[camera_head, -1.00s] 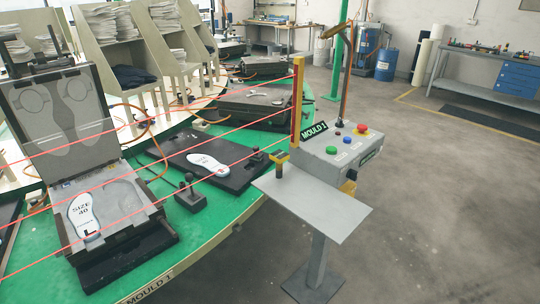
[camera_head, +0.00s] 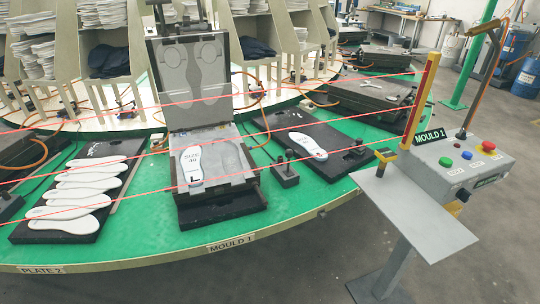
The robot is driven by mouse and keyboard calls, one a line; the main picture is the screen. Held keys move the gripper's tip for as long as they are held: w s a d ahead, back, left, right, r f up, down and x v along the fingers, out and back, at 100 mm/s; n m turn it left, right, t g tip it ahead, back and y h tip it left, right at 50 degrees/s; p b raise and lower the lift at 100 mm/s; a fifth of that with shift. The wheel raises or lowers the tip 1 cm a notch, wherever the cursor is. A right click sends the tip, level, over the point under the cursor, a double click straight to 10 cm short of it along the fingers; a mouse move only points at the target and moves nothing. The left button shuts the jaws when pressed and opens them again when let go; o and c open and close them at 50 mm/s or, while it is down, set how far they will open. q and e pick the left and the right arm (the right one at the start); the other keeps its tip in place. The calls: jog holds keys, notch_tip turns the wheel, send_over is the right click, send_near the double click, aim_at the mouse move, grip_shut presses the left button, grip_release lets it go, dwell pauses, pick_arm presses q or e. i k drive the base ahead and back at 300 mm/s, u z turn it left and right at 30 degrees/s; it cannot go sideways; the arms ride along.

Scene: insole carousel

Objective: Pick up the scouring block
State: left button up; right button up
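I cannot make out a scouring block in the head view. Neither of my grippers shows. The open mould (camera_head: 217,196) stands at the middle with its lid (camera_head: 190,68) raised. A white insole marked with a size (camera_head: 191,166) lies in its left cavity, and the right cavity looks empty. Another white insole (camera_head: 307,145) lies on a black plate (camera_head: 275,124) to the right. Several white insoles (camera_head: 75,190) lie in a row on a black plate (camera_head: 82,237) at the left.
Red beam lines cross in front of the green carousel table (camera_head: 140,225). A control box (camera_head: 445,168) with coloured buttons and a grey shelf (camera_head: 415,215) stand at the right. A small black lever block (camera_head: 285,175) sits beside the mould. Shelving with insole stacks (camera_head: 97,17) stands behind.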

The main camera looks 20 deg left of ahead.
aim_at(359, 151)
jog(key=z, duration=1.85)
jog(key=i, duration=3.15)
jog(key=u, duration=1.3)
jog(key=i, duration=1.8)
jog(key=u, duration=0.95)
